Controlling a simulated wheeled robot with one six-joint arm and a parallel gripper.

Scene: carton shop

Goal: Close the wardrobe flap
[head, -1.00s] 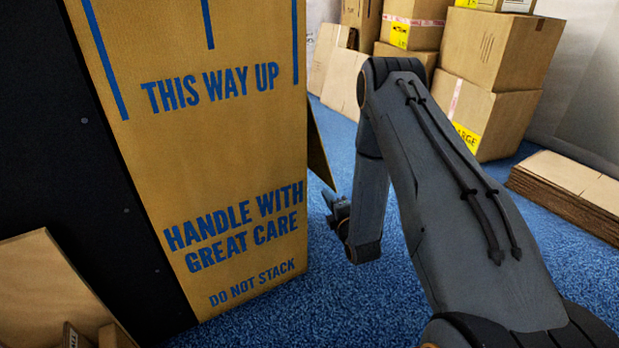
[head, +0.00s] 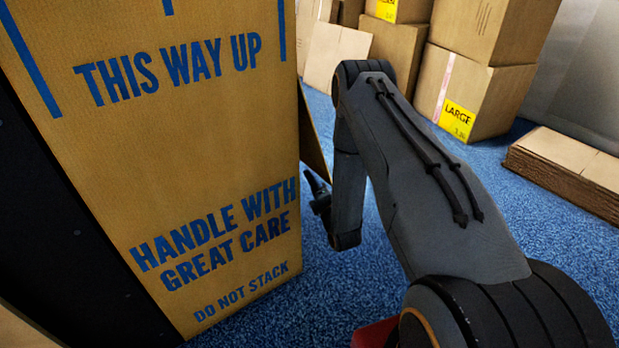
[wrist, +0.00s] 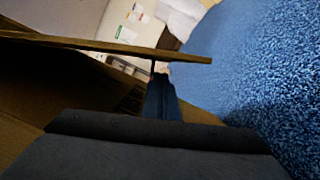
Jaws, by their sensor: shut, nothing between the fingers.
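The wardrobe carton (head: 190,150) is a tall brown box with blue print, filling the left of the head view. Its flap (head: 313,135) stands out past the carton's far right edge, partly hidden behind the printed face. In the wrist view the flap (wrist: 120,46) is a long thin brown panel crossing the upper left. My gripper (head: 312,180) is beyond the carton's right edge, low and near the flap. In the wrist view my shut, empty gripper (wrist: 161,80) points up just below the flap's edge. I cannot tell whether it touches the flap.
Stacked cartons (head: 475,85) stand at the back, one marked LARGE. Flat cardboard sheets (head: 570,170) lie stacked on the right. A leaning cardboard panel (head: 335,55) stands behind my arm. Blue carpet (head: 290,310) is clear around my arm.

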